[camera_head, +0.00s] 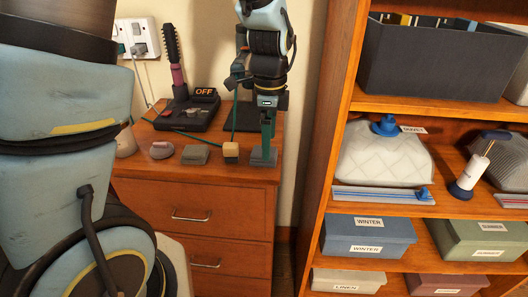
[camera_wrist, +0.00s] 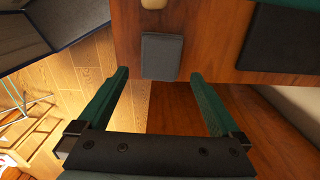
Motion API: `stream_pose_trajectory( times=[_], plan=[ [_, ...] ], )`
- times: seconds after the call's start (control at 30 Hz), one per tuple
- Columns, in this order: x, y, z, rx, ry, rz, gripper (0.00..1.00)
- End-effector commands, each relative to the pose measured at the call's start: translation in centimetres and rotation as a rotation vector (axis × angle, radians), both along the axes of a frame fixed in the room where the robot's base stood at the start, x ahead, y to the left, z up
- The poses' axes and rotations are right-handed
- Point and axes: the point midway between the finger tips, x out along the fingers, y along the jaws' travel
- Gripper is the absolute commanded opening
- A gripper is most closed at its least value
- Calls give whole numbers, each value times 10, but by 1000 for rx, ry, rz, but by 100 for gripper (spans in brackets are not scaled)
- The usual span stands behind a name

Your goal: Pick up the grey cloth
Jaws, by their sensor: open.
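A small grey folded cloth (camera_head: 262,158) lies flat near the front right corner of the wooden dresser top. In the wrist view the cloth (camera_wrist: 162,56) is a dark grey rectangle near the dresser's edge. My gripper (camera_head: 268,138) points down just above it in the head view and hides part of it. In the wrist view my gripper (camera_wrist: 158,74) is open, its two green fingers spread wide. The cloth shows between and just beyond the fingertips; nothing is held. Whether the fingers touch it cannot be told.
On the dresser top (camera_head: 150,170), a small wooden block (camera_head: 231,152), another grey-green piece (camera_head: 194,154) and a round pinkish item (camera_head: 161,150) stand left of the cloth. A shelf unit (camera_head: 325,150) rises at right.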

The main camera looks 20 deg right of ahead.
Motion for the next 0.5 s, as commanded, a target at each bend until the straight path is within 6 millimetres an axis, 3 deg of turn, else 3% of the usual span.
stream_pose_trajectory(
  times=[0.2, 0.43, 0.5],
  plan=[
    [0, 1, -23, 2, 0, 0, 100],
    [0, 0, -25, 0, -1, 0, 100],
    [0, 0, -25, 0, -1, 0, 94]
  ],
)
